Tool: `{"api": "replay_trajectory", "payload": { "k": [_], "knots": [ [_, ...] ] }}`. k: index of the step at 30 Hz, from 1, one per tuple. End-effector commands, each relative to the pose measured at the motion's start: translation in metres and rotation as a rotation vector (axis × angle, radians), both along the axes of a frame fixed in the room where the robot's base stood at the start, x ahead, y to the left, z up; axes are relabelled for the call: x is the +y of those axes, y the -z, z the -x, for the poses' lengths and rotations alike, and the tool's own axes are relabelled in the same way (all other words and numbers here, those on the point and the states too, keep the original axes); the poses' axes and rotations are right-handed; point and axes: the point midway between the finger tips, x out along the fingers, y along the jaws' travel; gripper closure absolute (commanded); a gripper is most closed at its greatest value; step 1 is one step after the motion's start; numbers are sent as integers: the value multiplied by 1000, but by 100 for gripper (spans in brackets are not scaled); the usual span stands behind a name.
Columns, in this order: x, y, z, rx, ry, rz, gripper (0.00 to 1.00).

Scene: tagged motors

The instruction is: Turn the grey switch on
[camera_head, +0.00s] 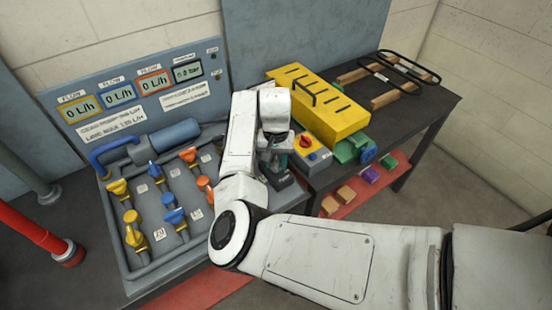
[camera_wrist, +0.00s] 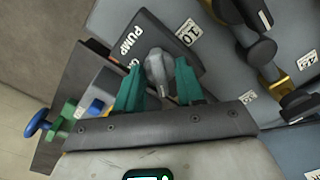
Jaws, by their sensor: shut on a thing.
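The grey switch (camera_wrist: 156,68) is a light grey knob on a dark box (camera_wrist: 134,40) lettered PUMP in the wrist view. My gripper (camera_wrist: 157,62) has a teal finger on each side of the knob and is shut on it. A second label beside the knob is partly covered by a finger. In the head view my gripper (camera_head: 275,147) points down over the dark box (camera_head: 282,180), and my arm hides the knob there. The flow displays (camera_head: 81,108) read 0 L/h, and the pressure display (camera_head: 187,72) reads 0.0 bar.
Left of my gripper is a pipe panel with yellow, blue and orange valves (camera_head: 174,216). To the right are a grey box with a red knob (camera_head: 304,141), a yellow machine (camera_head: 325,107) and a black rack (camera_head: 395,75). Small coloured blocks (camera_head: 370,174) lie on a lower red shelf.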

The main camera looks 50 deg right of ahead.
Motion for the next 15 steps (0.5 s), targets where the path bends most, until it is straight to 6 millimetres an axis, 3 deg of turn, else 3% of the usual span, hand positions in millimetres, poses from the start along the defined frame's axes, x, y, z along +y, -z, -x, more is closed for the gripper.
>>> {"api": "replay_trajectory", "payload": {
  "k": [15],
  "knots": [
    [0,-1,-1,-4,487,2,92]
  ]
}}
